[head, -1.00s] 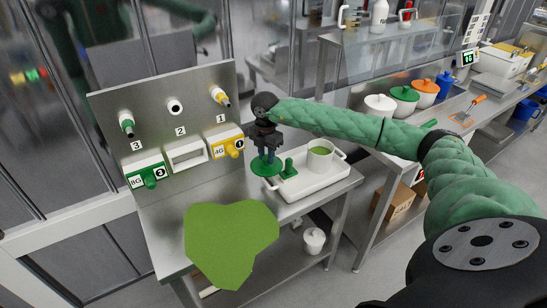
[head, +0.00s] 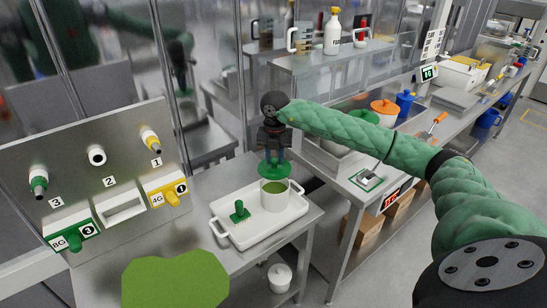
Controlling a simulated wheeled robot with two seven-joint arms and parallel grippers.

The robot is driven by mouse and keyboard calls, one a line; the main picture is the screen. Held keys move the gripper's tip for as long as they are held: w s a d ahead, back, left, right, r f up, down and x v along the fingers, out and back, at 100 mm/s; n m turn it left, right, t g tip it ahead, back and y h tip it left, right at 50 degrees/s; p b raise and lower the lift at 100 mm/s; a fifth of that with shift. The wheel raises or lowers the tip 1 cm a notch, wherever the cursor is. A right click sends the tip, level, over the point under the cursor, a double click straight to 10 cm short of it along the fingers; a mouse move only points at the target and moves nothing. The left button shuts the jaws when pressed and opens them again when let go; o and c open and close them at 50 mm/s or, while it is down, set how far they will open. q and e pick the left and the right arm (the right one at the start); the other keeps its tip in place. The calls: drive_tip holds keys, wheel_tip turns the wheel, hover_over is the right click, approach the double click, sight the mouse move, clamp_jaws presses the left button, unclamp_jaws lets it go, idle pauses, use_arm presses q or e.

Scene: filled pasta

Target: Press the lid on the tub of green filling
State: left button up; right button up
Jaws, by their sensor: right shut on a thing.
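The tub of green filling (head: 274,203) is a white pot standing at the right end of a white tray. Its top is open and green filling shows inside. My right gripper (head: 274,158) is shut on the round green lid (head: 274,171). The lid appears just above the tub's back rim, apart from it, with the filling visible below. Whether its edge touches the rim is hard to tell. My left gripper is not in view.
The white tray (head: 223,237) also holds a small green handled tool (head: 239,211). A flat green shape (head: 175,281) lies in the front. A panel with numbered nozzles (head: 130,185) stands at left. A white lidded pot (head: 279,277) is below.

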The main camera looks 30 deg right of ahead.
sight(275, 169)
drive_tip(key=shift+w+d+f, duration=0.1)
drive_tip(key=shift+d+f, duration=0.2)
drive_tip(key=shift+f, duration=0.4)
drive_tip(key=shift+a+f+b, duration=0.2)
drive_tip(key=shift+f+b, duration=0.25)
drive_tip(key=shift+f, duration=1.15)
drive_tip(key=shift+f+b, duration=0.5)
drive_tip(key=shift+b, duration=0.1)
drive_tip(key=shift+f, duration=0.4)
drive_tip(key=shift+f+b, duration=0.1)
drive_tip(key=shift+b, duration=0.2)
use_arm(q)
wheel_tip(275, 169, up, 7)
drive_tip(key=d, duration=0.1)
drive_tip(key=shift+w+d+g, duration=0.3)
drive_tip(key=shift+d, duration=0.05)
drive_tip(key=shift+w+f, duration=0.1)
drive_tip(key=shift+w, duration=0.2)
